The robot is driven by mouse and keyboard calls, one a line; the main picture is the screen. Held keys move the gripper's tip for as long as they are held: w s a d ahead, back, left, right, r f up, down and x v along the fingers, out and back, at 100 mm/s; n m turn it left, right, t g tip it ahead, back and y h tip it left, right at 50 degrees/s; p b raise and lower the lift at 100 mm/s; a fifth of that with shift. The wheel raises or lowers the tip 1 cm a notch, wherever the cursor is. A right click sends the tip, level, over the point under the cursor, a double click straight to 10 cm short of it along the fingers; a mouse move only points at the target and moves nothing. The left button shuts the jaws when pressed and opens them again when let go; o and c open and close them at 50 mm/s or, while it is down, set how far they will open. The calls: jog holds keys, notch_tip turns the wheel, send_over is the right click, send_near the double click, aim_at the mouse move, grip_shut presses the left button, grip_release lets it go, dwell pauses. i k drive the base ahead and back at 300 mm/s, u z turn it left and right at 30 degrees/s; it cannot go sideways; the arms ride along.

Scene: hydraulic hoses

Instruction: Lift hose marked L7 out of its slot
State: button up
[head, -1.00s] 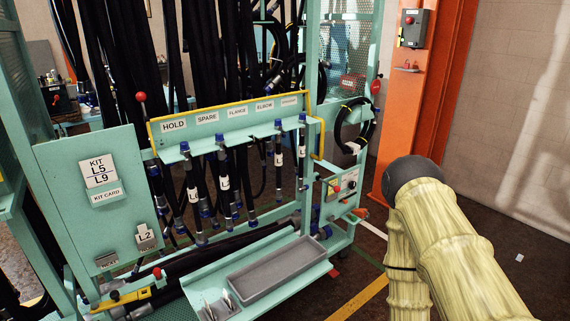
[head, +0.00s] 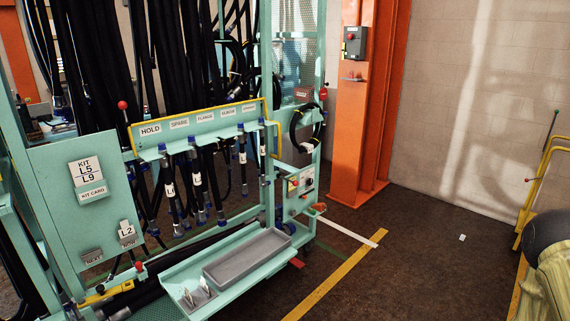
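Several short black hoses with blue end fittings hang from the slotted green rack (head: 205,135). White tags show on the first hose (head: 171,203), the second hose (head: 197,192), a third hose (head: 242,165) and the hose at the right end (head: 262,150). The tags seem to begin with L, but their numbers are too small to read, so I cannot tell which is L7. Only a yellow-covered part of my arm shows at the lower right, far from the rack. My gripper is out of the picture.
A grey tray (head: 247,257) sits on a green shelf in front of the hoses. A card panel (head: 85,225) stands at the left, reading KIT L5 L9. A control box (head: 301,183) and an orange column (head: 355,110) are to the right. The floor (head: 410,260) there is mostly clear.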

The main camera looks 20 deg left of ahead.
aim_at(242, 155)
jog(key=z, duration=0.2)
jog(key=i, duration=2.4)
jog(key=u, duration=1.55)
jog(key=i, duration=0.9)
jog(key=u, duration=0.95)
